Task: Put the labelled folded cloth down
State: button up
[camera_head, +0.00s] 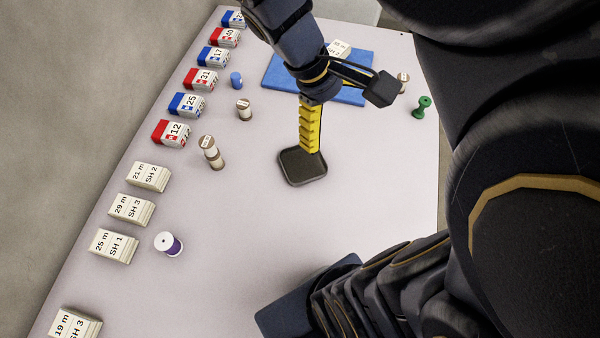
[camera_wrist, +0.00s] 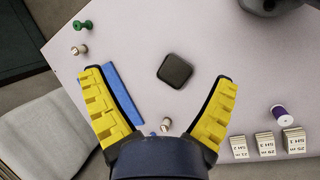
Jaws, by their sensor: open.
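Several white folded cloths with printed labels lie in a row at the left edge of the table, among them "21 m SH 2" (camera_head: 148,176), "29 m SH 3" (camera_head: 131,209), "25 m SH 1" (camera_head: 113,245) and "19 m SH 3" (camera_head: 74,324). Three also show at lower right in the wrist view (camera_wrist: 266,143). Another small white labelled piece (camera_head: 340,48) lies on the blue mat (camera_head: 277,77), partly behind my arm. My gripper (camera_head: 311,148) points down near the dark square tray (camera_head: 291,179).
Red and blue numbered packs (camera_head: 171,133) continue the row farther back. The tray (camera_wrist: 175,70) looks empty. The table's middle front is clear.

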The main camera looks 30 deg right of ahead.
jog(key=s+a+m+y, duration=0.2)
jog(key=s+a+y, duration=0.2)
jog(key=s+a, duration=0.4)
jog(key=a, duration=0.2)
jog(key=shift+s+a+t, duration=0.15)
jog(key=shift+a+t, duration=0.2)
jog(key=shift+t, duration=0.05)
jog(key=shift+r, duration=0.1)
jog(key=shift+c, duration=1)
jog(key=shift+a, duration=0.1)
